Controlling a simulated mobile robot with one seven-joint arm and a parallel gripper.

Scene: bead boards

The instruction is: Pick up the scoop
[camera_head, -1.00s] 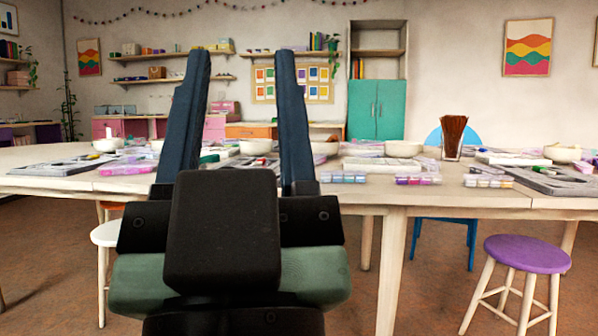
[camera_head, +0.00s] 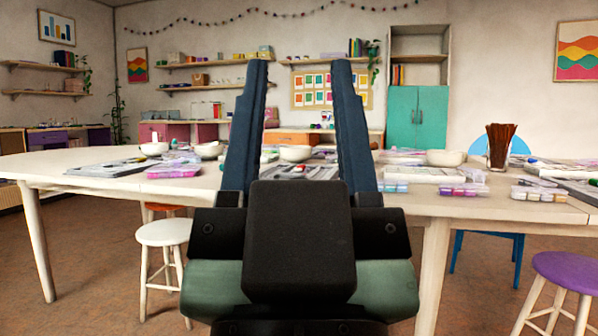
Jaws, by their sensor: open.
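My gripper (camera_head: 300,75) is in the middle of the camera_head view. Its two long dark fingers point up and away, wide apart, with nothing between them. It is in front of a long pale table (camera_head: 75,178). I cannot make out a scoop; the things on the table are small, and my gripper hides part of the tabletop. White bowls stand there, one left of the fingers (camera_head: 209,150), one seen between them (camera_head: 295,153) and one to the right (camera_head: 446,158). Grey bead boards (camera_head: 112,168) lie flat on it.
Pink and purple bead boxes (camera_head: 173,171) and clear bead boxes (camera_head: 538,193) lie near the table's front edge. A white stool (camera_head: 163,233) and a purple stool (camera_head: 570,272) stand before the table.

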